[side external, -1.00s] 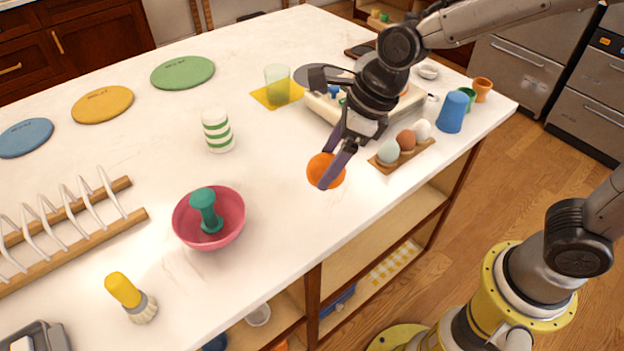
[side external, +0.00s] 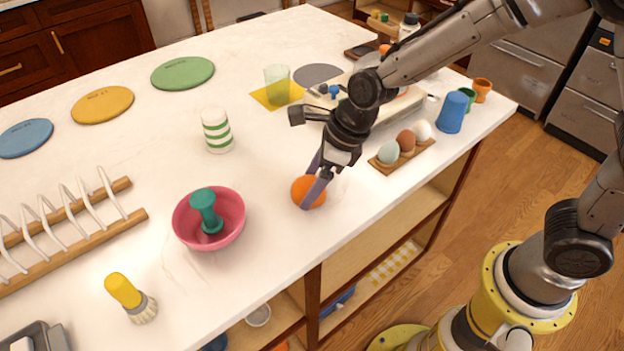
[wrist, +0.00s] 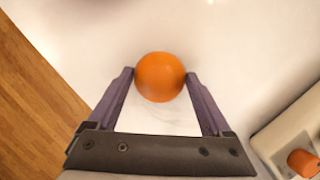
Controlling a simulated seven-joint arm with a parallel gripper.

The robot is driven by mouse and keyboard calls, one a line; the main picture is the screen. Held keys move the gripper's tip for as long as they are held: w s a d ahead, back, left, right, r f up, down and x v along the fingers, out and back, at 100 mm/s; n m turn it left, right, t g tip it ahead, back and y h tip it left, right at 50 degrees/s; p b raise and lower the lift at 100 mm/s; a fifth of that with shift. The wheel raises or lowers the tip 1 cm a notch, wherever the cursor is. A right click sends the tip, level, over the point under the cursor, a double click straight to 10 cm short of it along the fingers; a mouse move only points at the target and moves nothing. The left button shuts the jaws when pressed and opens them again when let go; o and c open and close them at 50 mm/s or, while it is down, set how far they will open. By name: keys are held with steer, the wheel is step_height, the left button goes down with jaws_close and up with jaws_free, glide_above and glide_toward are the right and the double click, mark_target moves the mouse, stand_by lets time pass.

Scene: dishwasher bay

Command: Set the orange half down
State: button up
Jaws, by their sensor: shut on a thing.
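The orange half (side external: 308,191) shows as a rounded orange shape at the front part of the white counter, to the right of the pink bowl. My gripper (side external: 314,190) is shut on it from above, with one purple finger across its near side. In the wrist view the orange half (wrist: 160,77) sits between the tips of the two purple fingers, its domed skin towards the camera. It is close to the counter surface; I cannot tell whether it touches. Its underside is hidden.
An egg holder (side external: 384,167) with eggs is to the right. A striped cup (side external: 216,131) stands behind. The counter's front edge is near; bare counter lies around the orange.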

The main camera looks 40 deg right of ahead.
steer(key=o, duration=1.2)
steer(key=shift+f, duration=0.1)
steer(key=shift+r, duration=0.3)
steer(key=s+d+r+n, duration=0.3)
steer(key=s+d+r, duration=0.1)
steer(key=r, duration=0.3)
steer(key=s+d+r+n, duration=0.3)
steer(key=d+r+n, duration=0.1)
steer(key=d+r, duration=0.15)
steer(key=s+d+n+t+h, duration=0.1)
steer(key=s+d+n, duration=0.4)
steer(key=n, duration=0.5)
steer(key=s+d+n+t+h, duration=0.1)
steer(key=s+d+n+h, duration=0.1)
steer(key=s+d+n, duration=0.3)
steer(key=shift+s+r+n, duration=0.3)
steer(key=shift+s+n, duration=1.8)
steer(key=shift+n, duration=0.4)
